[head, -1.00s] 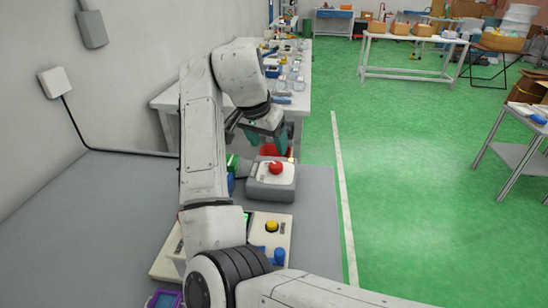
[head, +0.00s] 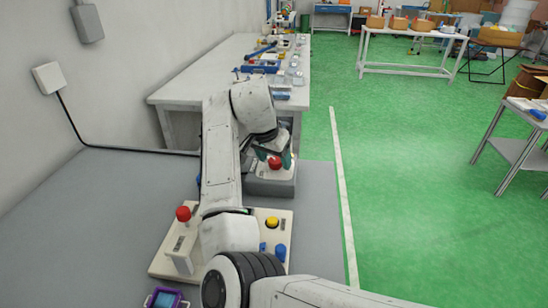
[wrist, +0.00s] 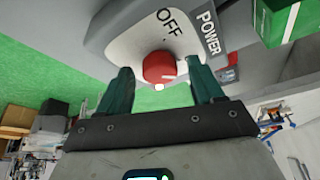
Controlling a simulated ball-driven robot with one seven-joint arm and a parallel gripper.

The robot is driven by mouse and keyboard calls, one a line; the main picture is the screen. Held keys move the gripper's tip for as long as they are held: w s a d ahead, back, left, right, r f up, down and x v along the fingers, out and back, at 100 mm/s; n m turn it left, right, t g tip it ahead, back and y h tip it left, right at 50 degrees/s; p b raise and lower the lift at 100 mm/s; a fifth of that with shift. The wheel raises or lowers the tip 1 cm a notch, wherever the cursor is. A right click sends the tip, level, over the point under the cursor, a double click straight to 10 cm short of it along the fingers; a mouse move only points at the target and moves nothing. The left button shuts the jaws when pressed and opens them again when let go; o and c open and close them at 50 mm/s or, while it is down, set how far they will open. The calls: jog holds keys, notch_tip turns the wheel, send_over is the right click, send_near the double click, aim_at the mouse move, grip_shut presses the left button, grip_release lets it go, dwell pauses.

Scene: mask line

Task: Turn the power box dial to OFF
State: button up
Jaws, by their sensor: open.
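The power box (head: 268,188) is a grey box with a pale top, on the far right part of the grey bench. Its round red dial (head: 275,163) stands up from the top. In the wrist view the red dial (wrist: 160,66) sits between the two teal fingers of my open gripper (wrist: 161,72), with a gap on both sides. The labels OFF (wrist: 168,22) and POWER (wrist: 208,33) show on the box. I cannot tell which way the dial points. In the head view my gripper (head: 275,156) is over the box and my arm hides part of it.
A cream control panel (head: 172,262) with a red button (head: 183,213), a yellow button (head: 272,222) and blue parts lies nearer on the bench. A purple-framed device (head: 165,299) is at the front. A green-and-white box (wrist: 290,20) is beside the power box. A white table (head: 190,88) stands behind.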

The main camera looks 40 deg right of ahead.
jog(key=c, duration=1)
